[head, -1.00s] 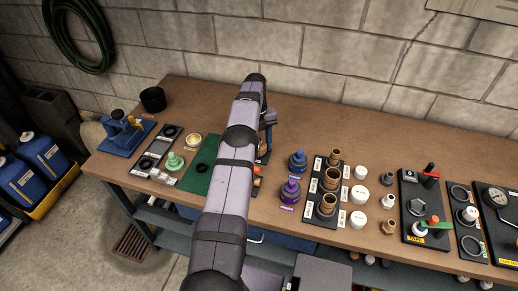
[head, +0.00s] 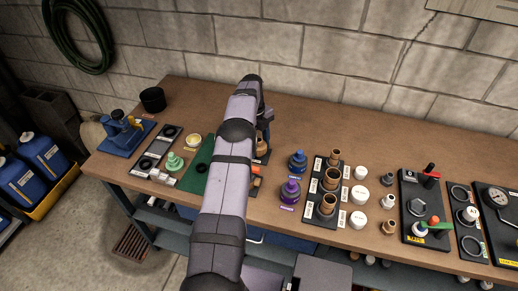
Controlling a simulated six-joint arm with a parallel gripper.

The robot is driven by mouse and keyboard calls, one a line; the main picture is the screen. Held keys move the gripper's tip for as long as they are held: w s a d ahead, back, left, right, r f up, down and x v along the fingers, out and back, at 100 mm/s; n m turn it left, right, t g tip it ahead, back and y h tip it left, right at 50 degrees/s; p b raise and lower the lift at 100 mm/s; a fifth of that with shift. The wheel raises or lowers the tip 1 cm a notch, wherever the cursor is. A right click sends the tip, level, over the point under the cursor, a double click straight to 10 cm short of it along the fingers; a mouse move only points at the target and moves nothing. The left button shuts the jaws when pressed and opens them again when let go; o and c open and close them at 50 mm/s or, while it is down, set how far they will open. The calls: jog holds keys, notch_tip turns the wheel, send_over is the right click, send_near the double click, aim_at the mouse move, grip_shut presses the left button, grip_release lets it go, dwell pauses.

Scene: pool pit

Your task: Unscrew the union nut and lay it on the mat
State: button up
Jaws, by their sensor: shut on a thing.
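My gripper (head: 264,128) hangs at the end of my arm over the back middle of the bench, partly hidden by the arm. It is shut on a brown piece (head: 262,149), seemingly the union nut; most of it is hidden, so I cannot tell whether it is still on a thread. The green mat (head: 190,182) lies just left of my arm, its right part covered by the arm. A small black ring (head: 202,167) lies on the mat.
Blue (head: 297,160) and purple (head: 290,190) fittings stand right of my arm, beside a dark board with copper-coloured fittings (head: 331,180). A green fitting (head: 175,162) and a yellow-white tub (head: 193,141) stand left of the mat.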

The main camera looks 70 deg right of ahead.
aim_at(260, 140)
jog(key=n, duration=0.3)
jog(key=shift+r, duration=0.1)
jog(key=shift+r, duration=0.1)
jog(key=shift+r+p, duration=2.05)
jog(key=shift+r, duration=1.25)
